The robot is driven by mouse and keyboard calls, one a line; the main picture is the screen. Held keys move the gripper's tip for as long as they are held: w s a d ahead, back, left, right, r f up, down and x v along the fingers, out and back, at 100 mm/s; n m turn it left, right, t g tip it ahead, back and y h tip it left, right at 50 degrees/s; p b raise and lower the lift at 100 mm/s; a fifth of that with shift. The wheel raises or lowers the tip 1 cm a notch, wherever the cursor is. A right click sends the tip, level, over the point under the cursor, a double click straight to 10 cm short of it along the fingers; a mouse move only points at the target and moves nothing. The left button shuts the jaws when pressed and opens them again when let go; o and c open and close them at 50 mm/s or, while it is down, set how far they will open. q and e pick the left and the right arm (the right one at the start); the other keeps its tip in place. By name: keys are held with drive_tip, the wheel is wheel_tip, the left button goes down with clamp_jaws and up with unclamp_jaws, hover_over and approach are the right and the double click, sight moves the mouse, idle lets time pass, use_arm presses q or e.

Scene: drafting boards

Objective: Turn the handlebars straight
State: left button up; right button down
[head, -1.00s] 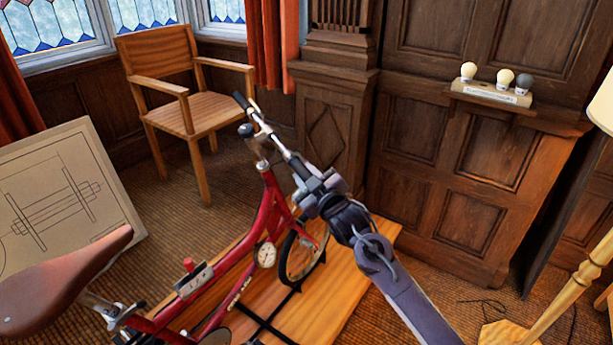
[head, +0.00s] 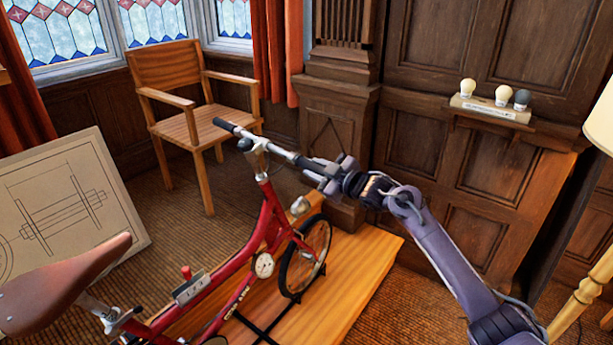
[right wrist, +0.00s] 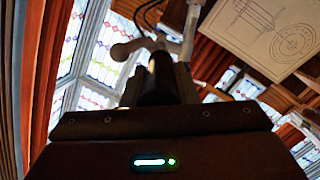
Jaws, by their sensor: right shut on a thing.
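A red bicycle (head: 262,222) with a brown saddle (head: 65,284) stands on a low wooden platform (head: 345,285). Its handlebars (head: 283,153) run from a dark grip (head: 230,127) at the upper left down to the right. The front wheel (head: 304,257) shows below them. My left gripper is not in view.
A wooden armchair (head: 190,105) stands behind the bicycle. A drawing board (head: 110,170) leans at the left. Panelled wall (head: 430,125) is close behind my right arm, with a small shelf (head: 495,118) holding bulbs. A lamp stand (head: 590,285) is at the right.

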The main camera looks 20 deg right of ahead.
drive_tip(key=shift+w+d+r+n+y, duration=0.2)
drive_tip(key=shift+w+d+n+y, duration=0.1)
drive_tip(key=shift+w+d+g, duration=0.15)
drive_tip(key=shift+d+g, duration=0.05)
drive_tip(key=shift+g, duration=0.1)
drive_tip(key=shift+w+d+r+y+b, duration=0.15)
drive_tip(key=shift+r+y+b, duration=0.05)
drive_tip(key=shift+y+b, duration=0.1)
drive_tip(key=c, duration=1.1)
unclamp_jaws()
drive_tip(key=shift+c, duration=0.2)
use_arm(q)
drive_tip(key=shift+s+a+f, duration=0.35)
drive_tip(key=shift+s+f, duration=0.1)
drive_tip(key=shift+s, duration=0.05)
use_arm(e)
drive_tip(key=shift+f, duration=0.1)
